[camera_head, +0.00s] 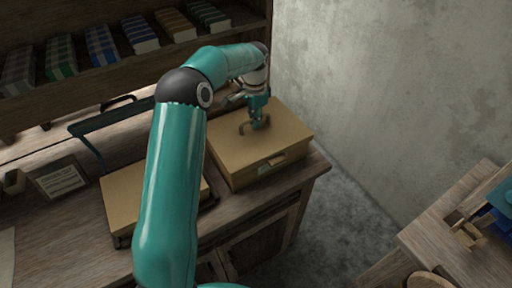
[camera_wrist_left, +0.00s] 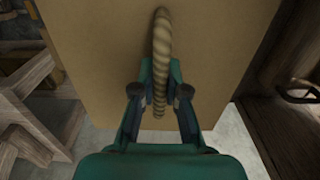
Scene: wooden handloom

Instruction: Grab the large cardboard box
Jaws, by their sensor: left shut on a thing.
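The large cardboard box (camera_head: 232,172) sits at the right end of the wooden bench, with a small label on its front side. My left gripper (camera_head: 257,120) reaches down to the middle of its lid from above. In the left wrist view, the tan box top (camera_wrist_left: 95,40) fills the middle, with a rope handle (camera_wrist_left: 161,40) running across it. The left gripper (camera_wrist_left: 161,92) is shut on this rope handle, one finger on each side. My right gripper is in neither view.
A smaller cardboard box (camera_head: 122,195) stands left of the large one, partly hidden by my left arm. A card (camera_head: 60,179) lies further left. A shelf of folded cloths (camera_head: 102,45) runs behind. A wall is at right; a wooden frame (camera_head: 455,235) stands lower right.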

